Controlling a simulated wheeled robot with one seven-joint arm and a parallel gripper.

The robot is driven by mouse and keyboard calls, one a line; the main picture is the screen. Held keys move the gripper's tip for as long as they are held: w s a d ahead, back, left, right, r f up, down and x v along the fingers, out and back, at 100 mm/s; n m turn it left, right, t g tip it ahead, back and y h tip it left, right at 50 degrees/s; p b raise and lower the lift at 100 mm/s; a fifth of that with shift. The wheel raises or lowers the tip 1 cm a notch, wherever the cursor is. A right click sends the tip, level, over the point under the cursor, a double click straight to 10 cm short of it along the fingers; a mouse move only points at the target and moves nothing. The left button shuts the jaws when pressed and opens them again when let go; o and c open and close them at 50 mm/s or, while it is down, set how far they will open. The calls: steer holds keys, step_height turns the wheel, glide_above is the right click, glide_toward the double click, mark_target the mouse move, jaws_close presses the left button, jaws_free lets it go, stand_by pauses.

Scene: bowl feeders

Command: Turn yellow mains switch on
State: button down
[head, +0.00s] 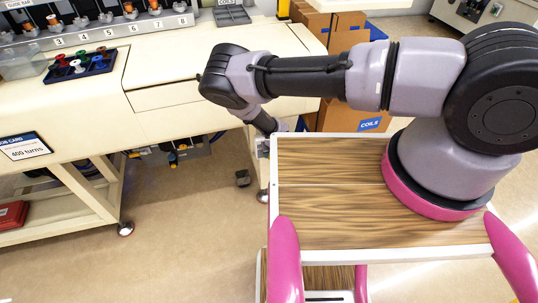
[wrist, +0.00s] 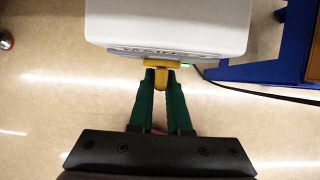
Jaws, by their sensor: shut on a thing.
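The yellow mains switch (wrist: 161,84) shows in the wrist view at the lower face of a pale box (wrist: 168,22). The box has a partly cut-off dark label that seems to read MAINS. My gripper (wrist: 161,74) has green fingers, one on each side of the yellow lever, and is shut on it. A small green spot, like a lit lamp, shows just right of the switch. In the head view my arm reaches down beside the bench edge; my gripper and the switch are hidden there.
The cream bench (head: 185,95) fills the left of the head view, with a dark blue tray (head: 80,65) of coloured spools on it. Cardboard boxes (head: 318,30) stand behind my arm. In the wrist view a blue frame (wrist: 262,70) and a dark cable are at right.

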steer(key=shift+w+r, duration=0.15)
steer(key=c, duration=0.9)
jaws_free()
steer(key=shift+r, duration=0.15)
steer(key=s+d, duration=0.1)
steer(key=s, duration=0.3)
steer(key=s+d, duration=0.1)
steer(key=s, duration=0.3)
steer(key=s+d, duration=0.1)
steer(key=s, duration=0.3)
steer(key=shift+d+r, duration=0.35)
steer(key=shift+d, duration=0.05)
